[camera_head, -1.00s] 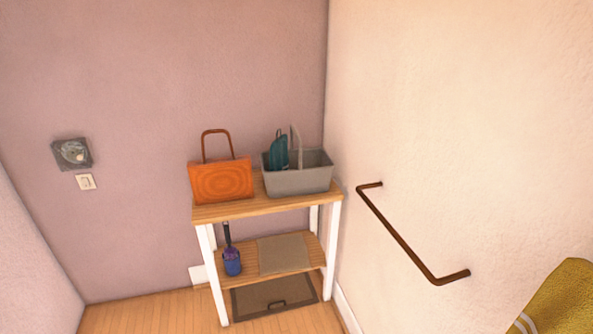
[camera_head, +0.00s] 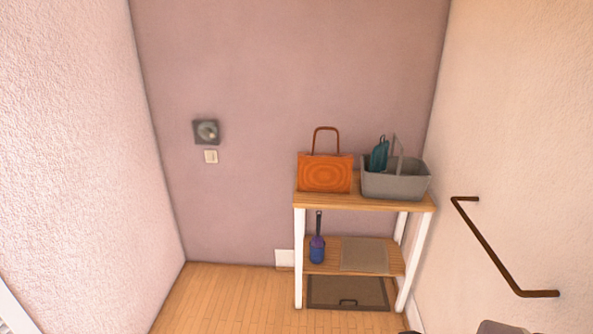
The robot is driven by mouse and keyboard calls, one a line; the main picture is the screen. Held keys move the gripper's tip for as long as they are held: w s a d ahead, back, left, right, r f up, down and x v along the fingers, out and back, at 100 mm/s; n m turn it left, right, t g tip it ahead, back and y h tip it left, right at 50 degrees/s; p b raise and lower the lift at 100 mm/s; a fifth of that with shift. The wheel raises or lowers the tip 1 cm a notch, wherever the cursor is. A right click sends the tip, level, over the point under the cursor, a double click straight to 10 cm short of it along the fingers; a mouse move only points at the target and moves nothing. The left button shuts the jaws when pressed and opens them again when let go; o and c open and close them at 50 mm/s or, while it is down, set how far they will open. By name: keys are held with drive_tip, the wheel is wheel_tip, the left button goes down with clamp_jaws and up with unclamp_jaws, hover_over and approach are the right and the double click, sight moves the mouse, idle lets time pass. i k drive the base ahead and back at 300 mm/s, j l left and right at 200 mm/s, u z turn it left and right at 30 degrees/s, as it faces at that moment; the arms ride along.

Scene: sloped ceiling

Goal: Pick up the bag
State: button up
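An orange bag (camera_head: 325,174) with a brown upright handle stands on the left part of the top of a wooden shelf unit (camera_head: 345,201) with white legs. It stands upright against the mauve back wall, just left of a grey basket. My gripper cannot be made out in this view. Dark and grey shapes at the bottom right edge are cut off, and I cannot tell what they are.
The grey basket (camera_head: 396,185) holds a teal item (camera_head: 379,155). A brown wall rail (camera_head: 490,249) juts from the right wall. Wooden floor (camera_head: 228,297) left of the shelf is clear.

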sight(327, 172)
drive_tip(key=i+j+z, duration=0.1)
drive_tip(key=i+j, duration=0.55)
drive_tip(key=i, duration=0.3)
drive_tip(key=i+j+z, duration=0.1)
drive_tip(key=i+j, duration=0.6)
drive_tip(key=i, duration=0.25)
drive_tip(key=i+j+z, duration=0.1)
drive_tip(key=i+j, duration=0.7)
drive_tip(key=i, duration=0.1)
